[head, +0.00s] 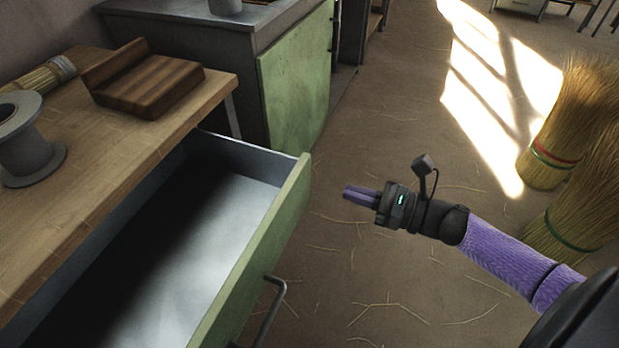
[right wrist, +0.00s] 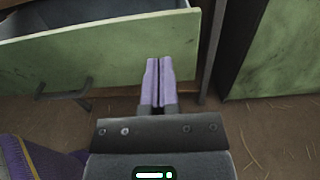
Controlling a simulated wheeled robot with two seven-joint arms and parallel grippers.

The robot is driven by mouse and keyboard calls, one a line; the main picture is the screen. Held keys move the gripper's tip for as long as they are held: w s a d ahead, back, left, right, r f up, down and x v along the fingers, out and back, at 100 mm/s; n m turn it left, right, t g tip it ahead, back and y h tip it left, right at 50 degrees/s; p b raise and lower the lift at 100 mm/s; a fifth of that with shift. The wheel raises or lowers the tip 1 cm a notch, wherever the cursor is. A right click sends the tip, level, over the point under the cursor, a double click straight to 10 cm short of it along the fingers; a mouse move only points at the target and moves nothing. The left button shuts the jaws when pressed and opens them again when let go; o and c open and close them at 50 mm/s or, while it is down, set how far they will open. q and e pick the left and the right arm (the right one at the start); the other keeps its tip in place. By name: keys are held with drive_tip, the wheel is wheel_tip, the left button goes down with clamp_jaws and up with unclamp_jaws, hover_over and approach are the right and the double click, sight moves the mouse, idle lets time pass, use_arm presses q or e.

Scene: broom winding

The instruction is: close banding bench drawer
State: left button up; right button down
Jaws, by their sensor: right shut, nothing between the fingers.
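The banding bench drawer (head: 262,237) is pulled well out from under the wooden bench top (head: 95,170), and the part I see inside is empty. Its green front faces right, with a dark bar handle (head: 270,312) low on it. In the right wrist view the drawer front (right wrist: 110,55) and its handle (right wrist: 65,92) lie ahead and to the left. My right gripper (head: 347,194) is shut and empty, to the right of the drawer front. In the right wrist view its fingers (right wrist: 158,62) overlap the front's right part; I cannot tell whether they touch. My left gripper is not in view.
A wire spool (head: 25,150), a wooden block (head: 148,85) and a broom head (head: 40,75) lie on the bench. A green cabinet (head: 297,80) stands beyond the drawer. Straw bundles (head: 555,150) stand at the right. The floor between is open, with loose straw.

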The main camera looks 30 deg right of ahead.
sight(300, 177)
drive_tip(key=b+x, duration=0.2)
drive_tip(key=x, duration=0.5)
drive_tip(key=shift+w+a+f+b, duration=0.15)
drive_tip(key=shift+w+b, duration=0.05)
drive_tip(key=shift+b, duration=0.1)
drive_tip(key=shift+w+a, duration=0.2)
drive_tip(key=shift+w, duration=0.1)
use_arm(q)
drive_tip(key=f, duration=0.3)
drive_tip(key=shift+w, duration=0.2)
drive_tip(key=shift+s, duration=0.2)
